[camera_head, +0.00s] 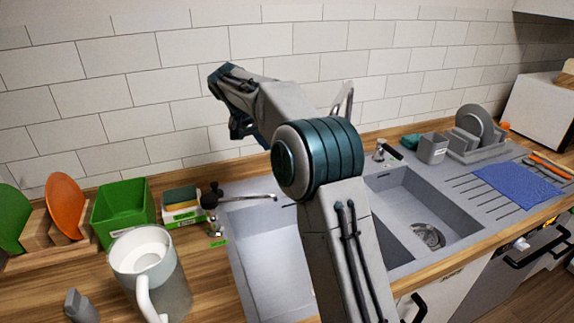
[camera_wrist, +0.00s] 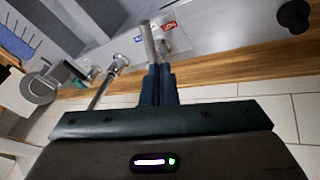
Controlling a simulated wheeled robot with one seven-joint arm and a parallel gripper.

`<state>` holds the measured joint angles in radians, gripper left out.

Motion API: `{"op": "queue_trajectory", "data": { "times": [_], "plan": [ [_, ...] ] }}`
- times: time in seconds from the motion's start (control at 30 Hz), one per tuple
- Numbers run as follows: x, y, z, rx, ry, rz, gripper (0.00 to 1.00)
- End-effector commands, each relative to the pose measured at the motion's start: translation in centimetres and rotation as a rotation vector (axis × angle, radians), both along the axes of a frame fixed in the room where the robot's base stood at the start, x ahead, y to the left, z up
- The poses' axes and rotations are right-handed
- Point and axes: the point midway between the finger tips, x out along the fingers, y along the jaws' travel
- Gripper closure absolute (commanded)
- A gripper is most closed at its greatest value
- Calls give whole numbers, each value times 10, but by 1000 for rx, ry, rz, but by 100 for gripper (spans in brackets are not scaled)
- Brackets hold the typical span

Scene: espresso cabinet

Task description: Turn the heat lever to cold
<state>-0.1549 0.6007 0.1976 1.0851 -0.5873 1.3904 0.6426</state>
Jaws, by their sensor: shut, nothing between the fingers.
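In the wrist view a slim metal lever (camera_wrist: 149,42) stands beside a small label (camera_wrist: 168,29) with blue and red marks. My gripper (camera_wrist: 161,68) has its two dark fingers together, with nothing seen between them. Its tips overlap the lower end of the lever in the picture; I cannot tell whether they touch it. A chrome spout (camera_wrist: 103,85) lies to the left of the fingers. In the head view my arm hides the fingertips and the lever; part of a bent metal tap (camera_head: 347,98) shows behind the arm.
The sink's right basin (camera_head: 424,215) lies right of my arm. A small tap with black knobs (camera_head: 210,197) stands left of it. A white jug (camera_head: 150,270), green box (camera_head: 123,206) and plate rack crowd the left counter. The tiled wall (camera_head: 130,50) is close behind my wrist.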

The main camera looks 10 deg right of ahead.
Motion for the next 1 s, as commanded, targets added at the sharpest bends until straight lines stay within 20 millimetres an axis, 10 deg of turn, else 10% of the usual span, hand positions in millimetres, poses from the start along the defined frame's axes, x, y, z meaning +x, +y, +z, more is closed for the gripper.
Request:
{"op": "queue_trajectory", "data": {
  "times": [0.37,1.0],
  "plan": [
    [31,5,-18,-19,-28,-66,100],
    [47,-54,-108,-18,-27,-66,100]
  ]
}}
